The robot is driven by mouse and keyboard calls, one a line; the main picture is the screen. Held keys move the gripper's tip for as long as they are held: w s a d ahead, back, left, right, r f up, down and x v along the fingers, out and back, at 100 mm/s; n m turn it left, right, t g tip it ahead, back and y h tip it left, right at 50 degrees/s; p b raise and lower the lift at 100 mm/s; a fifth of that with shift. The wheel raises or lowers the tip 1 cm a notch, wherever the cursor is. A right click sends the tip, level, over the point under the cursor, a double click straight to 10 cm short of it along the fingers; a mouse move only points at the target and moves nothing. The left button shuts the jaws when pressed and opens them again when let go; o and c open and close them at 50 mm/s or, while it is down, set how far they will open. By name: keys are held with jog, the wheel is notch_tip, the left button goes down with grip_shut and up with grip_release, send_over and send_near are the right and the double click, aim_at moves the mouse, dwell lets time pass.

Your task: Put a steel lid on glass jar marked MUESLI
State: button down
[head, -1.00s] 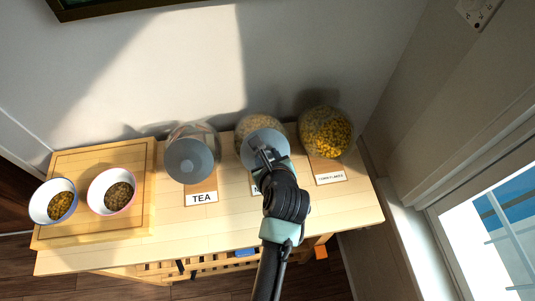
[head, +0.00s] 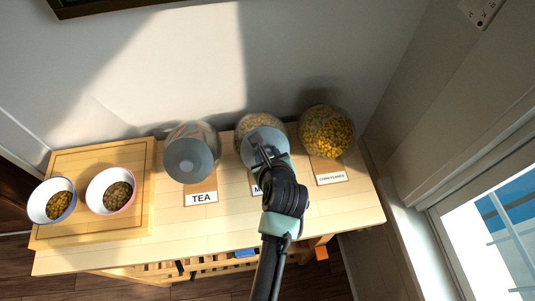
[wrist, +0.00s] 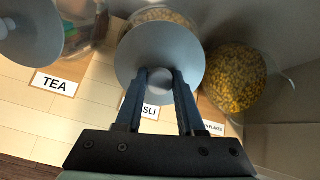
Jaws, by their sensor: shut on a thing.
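My gripper (head: 262,153) is shut on the knob of a round grey steel lid (head: 249,146). In the wrist view the fingers (wrist: 160,78) close on the knob and the lid's disc (wrist: 160,38) faces me. The lid covers much of the middle glass jar (head: 262,120), which holds pale flakes. The jar's contents show behind the lid in the wrist view (wrist: 165,14). I cannot tell whether the lid touches the jar's rim. The label in front of this jar is mostly hidden; "SLI" (wrist: 150,112) shows in the wrist view.
On the left stands the TEA jar (head: 205,132) with a steel lid (head: 190,160) over its top. On the right is the corn flakes jar (head: 326,132), close by. Two bowls (head: 52,201) (head: 111,191) stand on a wooden board (head: 142,160) at the left. A wall lies behind.

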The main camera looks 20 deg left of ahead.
grip_release()
dwell(0.5)
jog(key=p+v, duration=0.6)
jog(key=p, duration=0.1)
dwell(0.5)
dwell(0.5)
